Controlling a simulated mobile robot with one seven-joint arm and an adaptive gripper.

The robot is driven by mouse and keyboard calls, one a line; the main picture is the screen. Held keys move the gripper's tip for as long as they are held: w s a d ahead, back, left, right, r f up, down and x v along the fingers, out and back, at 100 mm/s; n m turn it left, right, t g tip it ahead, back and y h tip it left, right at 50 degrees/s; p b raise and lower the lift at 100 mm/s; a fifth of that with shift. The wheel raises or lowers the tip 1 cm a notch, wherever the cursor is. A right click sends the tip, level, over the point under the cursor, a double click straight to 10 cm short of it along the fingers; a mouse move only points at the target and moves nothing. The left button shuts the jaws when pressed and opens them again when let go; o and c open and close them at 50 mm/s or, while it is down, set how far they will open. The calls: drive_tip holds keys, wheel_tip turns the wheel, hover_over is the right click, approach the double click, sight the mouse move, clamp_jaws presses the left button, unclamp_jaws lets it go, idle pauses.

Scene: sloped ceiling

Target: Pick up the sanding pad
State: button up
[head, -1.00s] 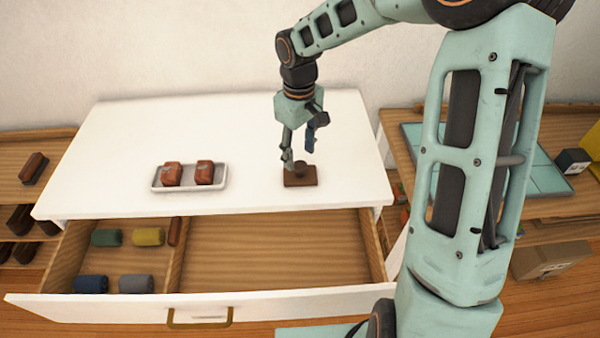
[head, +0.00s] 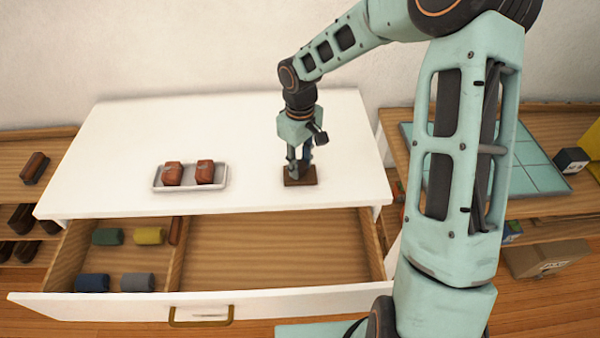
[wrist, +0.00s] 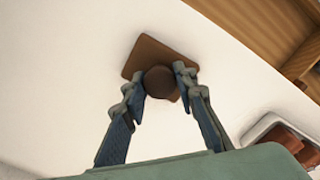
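The sanding pad (head: 300,181) is a flat brown rectangular block with a dark round knob on top. It lies on the white tabletop, right of the tray. My gripper (head: 300,168) points down over it, with its fingers low at the knob. In the wrist view the pad's base (wrist: 150,53) shows behind the knob (wrist: 160,82). My gripper's fingertips (wrist: 161,78) are on both sides of the knob and appear to touch it. The pad appears flat on the table. In the head view the fingers hide most of the knob.
A white tray (head: 190,187) with two reddish-brown blocks stands on the table (head: 120,140) to the left. An open drawer (head: 270,255) below holds several rolled items in its left part. A wooden shelf (head: 540,130) is at the right. The tabletop around the pad is clear.

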drive_tip(key=c, duration=0.4)
drive_tip(key=shift+r, duration=0.1)
drive_tip(key=shift+r, duration=0.6)
drive_tip(key=s+a+r, duration=0.2)
drive_tip(key=a+r, duration=0.1)
drive_tip(key=r, duration=0.1)
drive_tip(key=s+a+r+b, duration=0.1)
drive_tip(key=s+a+r, duration=0.2)
drive_tip(key=a, duration=0.1)
drive_tip(key=s+a+r+b, duration=0.1)
drive_tip(key=s+a+r, duration=0.2)
drive_tip(key=a+r, duration=0.1)
drive_tip(key=shift+s+a+r, duration=0.15)
drive_tip(key=shift+s+r, duration=0.05)
drive_tip(key=shift+r, duration=0.1)
